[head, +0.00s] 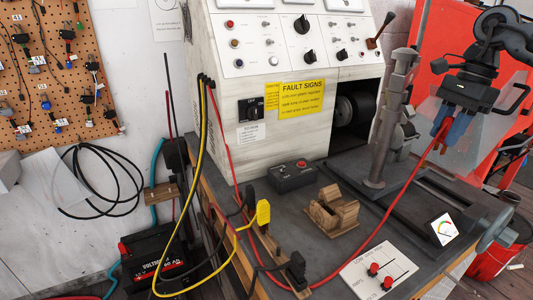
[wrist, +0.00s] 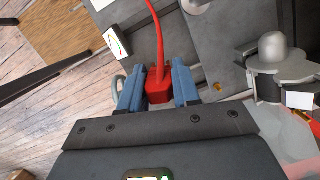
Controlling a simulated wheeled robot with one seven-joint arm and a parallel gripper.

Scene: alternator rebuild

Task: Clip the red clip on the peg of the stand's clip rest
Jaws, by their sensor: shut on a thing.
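My gripper (head: 452,130) is at the upper right in the head view, raised above the right end of the bench. Its blue fingers are shut on the red clip (head: 438,136). In the wrist view, the red clip (wrist: 158,92) sits between the two fingers (wrist: 158,86), with its red cable running upward in the picture. A wooden strip (head: 272,247) at the bench's left edge, apparently the clip rest, has the yellow clip (head: 263,212) and a black clip (head: 296,270) at it. I cannot make out a free peg. My gripper is far to the right of this strip.
The red cable (head: 375,238) loops across the bench front. A wooden cradle (head: 334,213), a black box with a red button (head: 292,175) and a white meter panel (head: 380,270) stand near the strip. A grey column (head: 388,130) rises between the strip and my gripper.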

